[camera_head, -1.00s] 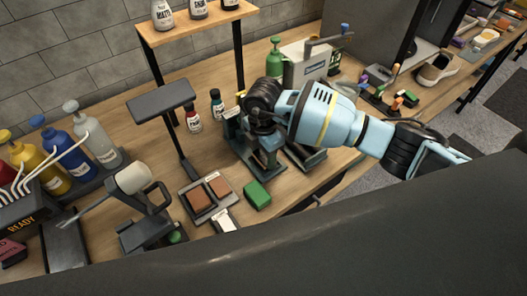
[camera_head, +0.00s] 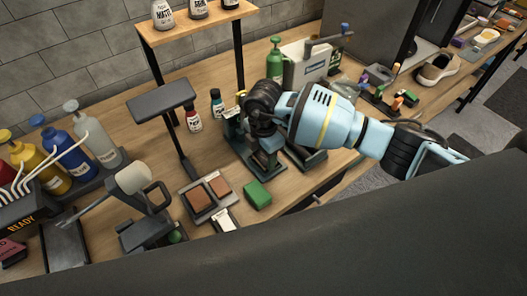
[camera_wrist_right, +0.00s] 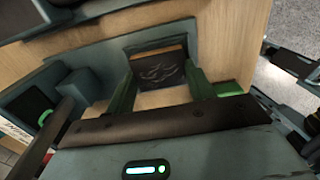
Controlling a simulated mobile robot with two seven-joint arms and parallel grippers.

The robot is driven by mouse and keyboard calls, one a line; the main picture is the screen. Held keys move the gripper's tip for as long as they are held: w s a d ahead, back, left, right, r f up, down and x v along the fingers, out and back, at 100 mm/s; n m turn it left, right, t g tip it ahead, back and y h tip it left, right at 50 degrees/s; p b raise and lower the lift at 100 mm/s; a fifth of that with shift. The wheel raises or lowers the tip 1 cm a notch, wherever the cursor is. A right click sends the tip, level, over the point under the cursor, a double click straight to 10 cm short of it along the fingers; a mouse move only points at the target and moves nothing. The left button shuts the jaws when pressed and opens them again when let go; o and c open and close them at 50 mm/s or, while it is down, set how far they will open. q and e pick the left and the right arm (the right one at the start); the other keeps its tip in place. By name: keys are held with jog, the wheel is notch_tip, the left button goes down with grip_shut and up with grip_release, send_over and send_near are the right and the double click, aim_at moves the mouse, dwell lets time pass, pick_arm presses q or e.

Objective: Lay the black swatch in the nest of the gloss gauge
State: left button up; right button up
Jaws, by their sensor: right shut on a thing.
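The black swatch (camera_wrist_right: 160,69) shows in the right wrist view as a dark square with pale scuff marks, between the green-tipped fingers of my right gripper (camera_wrist_right: 163,88). The gripper is shut on it. Behind and around the swatch is the dark grey-green body of the gloss gauge (camera_wrist_right: 105,56). I cannot tell whether the swatch touches the nest. In the head view my right gripper (camera_head: 266,146) points down over the dark gauge (camera_head: 240,157), and the swatch is hidden. My left gripper is not in view.
A dark tray (camera_head: 184,190) with two brown swatches and a green block (camera_head: 257,194) lie in front of the gauge. Small bottles (camera_head: 193,120) stand at its left, and a black post stand (camera_head: 162,99) farther left. A green pump bottle (camera_head: 276,66) stands behind.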

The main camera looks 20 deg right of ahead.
jog(key=shift+r, duration=0.15)
jog(key=shift+r, duration=0.25)
dwell(0.3)
jog(key=o, duration=1.1)
jog(key=shift+d+r, duration=0.1)
jog(key=shift+r, duration=0.05)
